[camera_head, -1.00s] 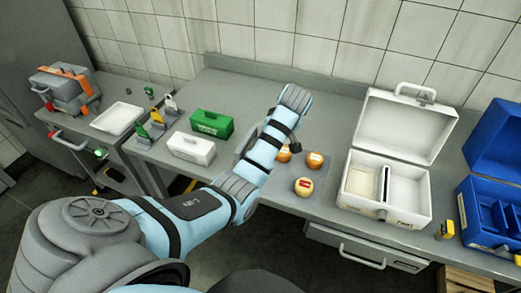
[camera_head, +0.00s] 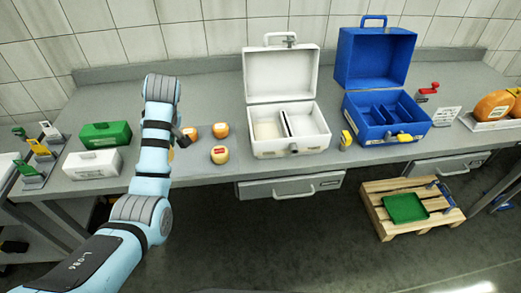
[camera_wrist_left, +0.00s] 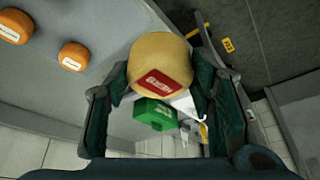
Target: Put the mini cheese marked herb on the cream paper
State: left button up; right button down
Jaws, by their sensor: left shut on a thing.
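My left gripper (camera_wrist_left: 160,80) is shut on a small yellow cheese (camera_wrist_left: 158,58) with a red label, whose lettering I cannot read. In the head view my arm hides most of the gripper; a sliver of yellow-orange (camera_head: 171,154) shows beside the arm. On the table stand two orange cheeses (camera_head: 190,132) (camera_head: 220,129) with pale labels and a yellow cheese (camera_head: 219,154) with a red label. The open white case (camera_head: 284,147) to their right has a cream-coloured floor (camera_head: 267,130) in its left compartment; I cannot tell whether this is paper. My right gripper is not in view.
A green box (camera_head: 105,135) and a white box (camera_head: 92,163) stand left of my arm. An open blue case (camera_head: 385,125) is right of the white case, with a yellow object (camera_head: 346,140) between them. Bare table lies behind the cheeses.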

aim_at(266, 132)
jog(key=k, duration=0.8)
jog(key=z, duration=1.1)
jog(key=i, duration=1.6)
jog(key=u, duration=0.4)
